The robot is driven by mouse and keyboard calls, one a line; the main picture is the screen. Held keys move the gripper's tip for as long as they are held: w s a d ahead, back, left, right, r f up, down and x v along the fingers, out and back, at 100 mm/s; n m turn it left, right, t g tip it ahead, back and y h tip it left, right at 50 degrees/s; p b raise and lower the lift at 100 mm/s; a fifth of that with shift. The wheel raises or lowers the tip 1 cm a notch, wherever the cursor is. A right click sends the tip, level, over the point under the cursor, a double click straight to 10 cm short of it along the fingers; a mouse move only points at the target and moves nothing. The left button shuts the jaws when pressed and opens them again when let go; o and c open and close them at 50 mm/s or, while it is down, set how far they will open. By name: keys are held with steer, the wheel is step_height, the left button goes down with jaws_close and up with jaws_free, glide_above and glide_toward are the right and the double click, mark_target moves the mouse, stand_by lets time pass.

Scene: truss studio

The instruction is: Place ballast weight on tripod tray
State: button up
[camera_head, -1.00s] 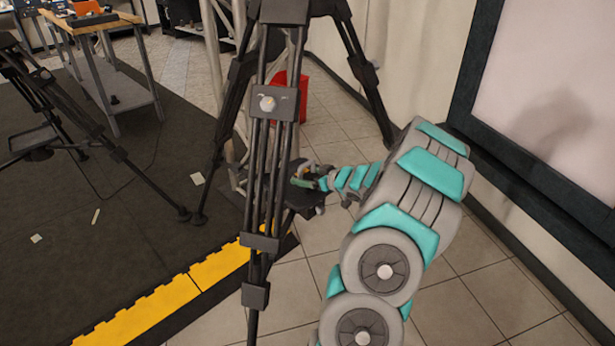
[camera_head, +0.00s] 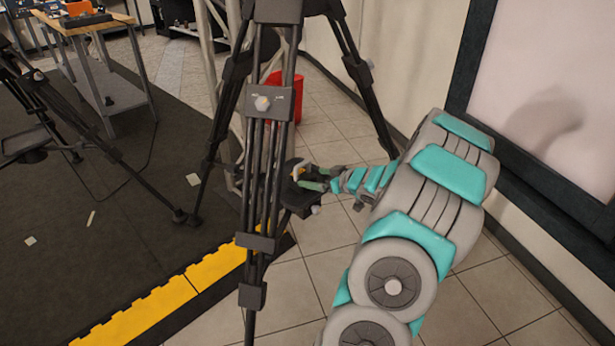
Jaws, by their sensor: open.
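A black tripod stands upright in front of me, its front leg (camera_head: 265,150) running down the middle of the view. Its dark tray (camera_head: 298,203) sits between the legs, partly hidden behind the front leg. My gripper (camera_head: 300,176) is open at the tray, just right of the front leg, reaching in from the right. A small pale handle-like piece (camera_head: 301,168) with a bit of yellow shows by the fingertips, probably the ballast weight. It is small and partly hidden, and I cannot tell whether it touches the tray or the fingers.
A second tripod (camera_head: 60,110) stands at the left on the dark mat (camera_head: 120,240), which has a yellow edge (camera_head: 165,302). A red bin (camera_head: 284,95) is behind the tripod. A workbench (camera_head: 80,22) stands at the back left. A framed panel (camera_head: 560,100) lines the right wall.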

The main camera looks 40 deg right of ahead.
steer(key=shift+v, duration=2.95)
